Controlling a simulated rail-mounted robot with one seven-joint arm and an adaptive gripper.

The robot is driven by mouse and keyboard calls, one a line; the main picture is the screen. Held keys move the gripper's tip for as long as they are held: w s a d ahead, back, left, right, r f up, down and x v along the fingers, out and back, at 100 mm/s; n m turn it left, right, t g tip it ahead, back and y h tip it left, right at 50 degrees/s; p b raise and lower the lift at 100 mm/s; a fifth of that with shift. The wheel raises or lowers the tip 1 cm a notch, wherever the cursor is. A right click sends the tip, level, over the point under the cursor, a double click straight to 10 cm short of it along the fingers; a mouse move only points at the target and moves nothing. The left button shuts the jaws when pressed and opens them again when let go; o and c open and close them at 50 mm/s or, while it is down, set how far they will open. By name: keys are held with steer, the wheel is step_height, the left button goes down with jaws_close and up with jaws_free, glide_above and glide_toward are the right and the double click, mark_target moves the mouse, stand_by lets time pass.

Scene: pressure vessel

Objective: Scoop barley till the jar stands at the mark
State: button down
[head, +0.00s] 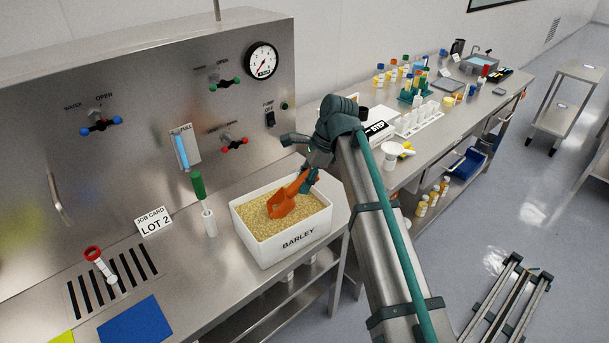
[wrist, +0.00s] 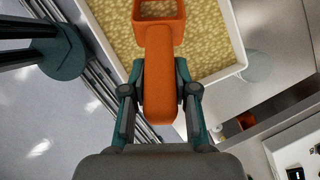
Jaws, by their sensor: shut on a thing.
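A white bin labelled BARLEY (head: 300,241) stands on the steel bench, filled with golden barley (head: 258,209). My gripper (head: 309,178) is shut on the handle of an orange scoop (head: 283,204), whose bowl is at the barley inside the bin. I cannot tell how deep the bowl sits. In the wrist view my gripper (wrist: 159,92) has a finger on each side of the scoop handle (wrist: 159,65), with barley (wrist: 110,25) beyond. I cannot pick out a jar or its mark with certainty.
A green-handled brush-like tool in a white holder (head: 209,222) and a LOT 2 card (head: 154,221) stand left of the bin. The steel panel (head: 150,90) rises behind. A side bench holds a white jug (head: 394,155) and several bottles.

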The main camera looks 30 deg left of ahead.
steer(key=shift+f, duration=1.95)
steer(key=shift+r, duration=0.1)
step_height(320, 180, up, 9)
steer(key=p, duration=0.7)
steer(key=shift+w+d+f, duration=0.1)
steer(key=shift+d+f, duration=0.15)
steer(key=shift+f, duration=0.3)
steer(key=f+g+y, duration=0.1)
steer(key=w+d+f+g+y+p, duration=0.1)
steer(key=g+y, duration=0.1)
steer(key=shift+w+d, duration=0.1)
steer(key=shift+w, duration=0.15)
steer(key=f+g+y, duration=0.3)
steer(key=shift+w+d+f+p, duration=0.1)
steer(key=shift+w+d+p, duration=0.15)
steer(key=shift+p, duration=0.1)
